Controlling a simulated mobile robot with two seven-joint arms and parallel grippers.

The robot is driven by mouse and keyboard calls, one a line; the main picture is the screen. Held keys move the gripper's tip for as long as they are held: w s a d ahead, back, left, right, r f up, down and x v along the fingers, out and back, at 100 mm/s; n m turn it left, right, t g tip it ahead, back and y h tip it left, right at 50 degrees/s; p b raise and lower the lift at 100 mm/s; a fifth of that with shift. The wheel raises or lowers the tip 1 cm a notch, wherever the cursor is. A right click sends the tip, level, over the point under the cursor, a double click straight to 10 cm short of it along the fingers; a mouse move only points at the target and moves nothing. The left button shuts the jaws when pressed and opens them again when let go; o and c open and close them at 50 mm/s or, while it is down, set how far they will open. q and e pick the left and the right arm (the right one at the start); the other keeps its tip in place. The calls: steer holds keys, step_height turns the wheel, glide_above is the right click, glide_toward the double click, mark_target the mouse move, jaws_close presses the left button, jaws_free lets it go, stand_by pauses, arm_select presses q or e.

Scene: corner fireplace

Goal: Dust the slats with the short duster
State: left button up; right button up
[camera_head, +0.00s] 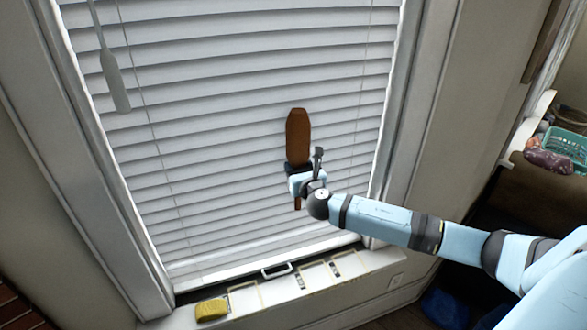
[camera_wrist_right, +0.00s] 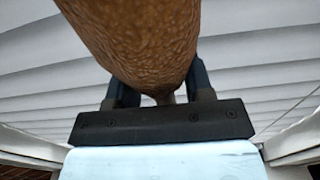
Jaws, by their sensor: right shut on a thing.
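The slats (camera_head: 240,90) are white horizontal blinds, closed, filling the window frame in the head view. They also show behind the gripper in the right wrist view (camera_wrist_right: 40,80). The short duster (camera_head: 298,138) has a brown, rough-textured head that points up in front of the slats, right of their middle. It fills the top middle of the right wrist view (camera_wrist_right: 135,40). My right gripper (camera_head: 300,172) is shut on the duster near the lower end of its head. Whether the head touches the slats I cannot tell. My left gripper is not in view.
A yellow sponge (camera_head: 211,310) lies on the windowsill (camera_head: 262,310), which has marked-out outlines. A white handle (camera_head: 276,270) is at the blind's bottom. A grey wand (camera_head: 115,80) hangs at upper left. A green basket (camera_head: 565,145) stands far right.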

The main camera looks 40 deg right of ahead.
mark_target(257, 163)
steer(key=shift+s+d+b, duration=0.15)
steer(key=shift+s+d, duration=0.3)
steer(key=shift+d, duration=1.25)
steer(key=shift+s+d+b, duration=0.15)
steer(key=shift+s+d, duration=0.3)
steer(key=shift+d, duration=1.25)
steer(key=shift+s+d+b, duration=0.15)
steer(key=shift+s+d, duration=0.3)
steer(key=shift+d, duration=1.25)
steer(key=shift+r+p, duration=0.5)
steer(key=shift+r, duration=0.75)
steer(key=shift+w+a, duration=0.95)
steer(key=shift+a, duration=2.5)
steer(key=shift+w+a, duration=0.9)
steer(key=shift+a, duration=2.6)
steer(key=shift+w+a, duration=0.95)
steer(key=shift+a, duration=2.5)
steer(key=shift+s, duration=0.15)
steer(key=shift+v, duration=2.8)
steer(key=shift+v, duration=1.55)
steer(key=shift+f, duration=0.1)
